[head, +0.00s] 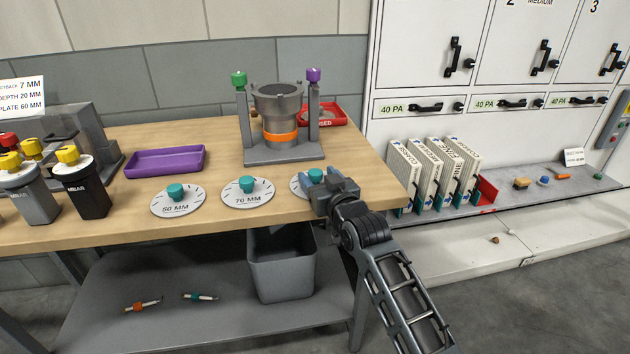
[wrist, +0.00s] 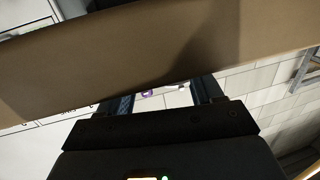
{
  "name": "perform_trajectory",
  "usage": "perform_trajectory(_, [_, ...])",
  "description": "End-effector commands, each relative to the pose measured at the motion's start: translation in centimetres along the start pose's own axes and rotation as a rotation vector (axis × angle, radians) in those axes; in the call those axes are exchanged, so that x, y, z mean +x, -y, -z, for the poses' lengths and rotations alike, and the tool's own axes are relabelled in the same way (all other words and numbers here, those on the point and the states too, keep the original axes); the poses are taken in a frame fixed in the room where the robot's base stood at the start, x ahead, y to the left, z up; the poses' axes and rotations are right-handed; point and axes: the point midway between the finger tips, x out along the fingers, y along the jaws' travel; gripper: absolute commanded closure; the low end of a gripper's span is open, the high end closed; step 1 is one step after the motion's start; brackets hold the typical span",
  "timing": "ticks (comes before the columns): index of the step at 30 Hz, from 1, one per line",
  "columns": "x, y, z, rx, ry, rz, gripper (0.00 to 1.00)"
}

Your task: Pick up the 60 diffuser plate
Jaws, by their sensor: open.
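Three round white diffuser plates with teal knobs lie along the table's front edge. The left one (head: 177,201) reads 50 MM and the middle one (head: 247,192) reads 70 MM. The right plate (head: 299,187) is partly covered by my gripper, and its label is hidden. No visible plate reads 60. My gripper (head: 324,175) is open at the right plate, near its knob; I cannot tell whether the knob is between the fingers.
A burner stand (head: 283,150) with two posts is behind the plates, and a purple tray (head: 166,161) is at left. A sign (head: 22,97) reads plate 60 mm. A grey bin (head: 281,268) stands below. White filters (head: 435,170) are on the shelf at right.

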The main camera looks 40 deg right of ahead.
Motion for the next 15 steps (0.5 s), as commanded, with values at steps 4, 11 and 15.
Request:
perform_trajectory(4, [2.0,-0.1,0.1,0.0,0.0,0.0,0.35])
perform_trajectory(11, [2.6,-0.1,0.0,0.0,0.0,0.0,0.35])
perform_trajectory(15, [2.6,-0.1,0.0,0.0,0.0,0.0,0.38])
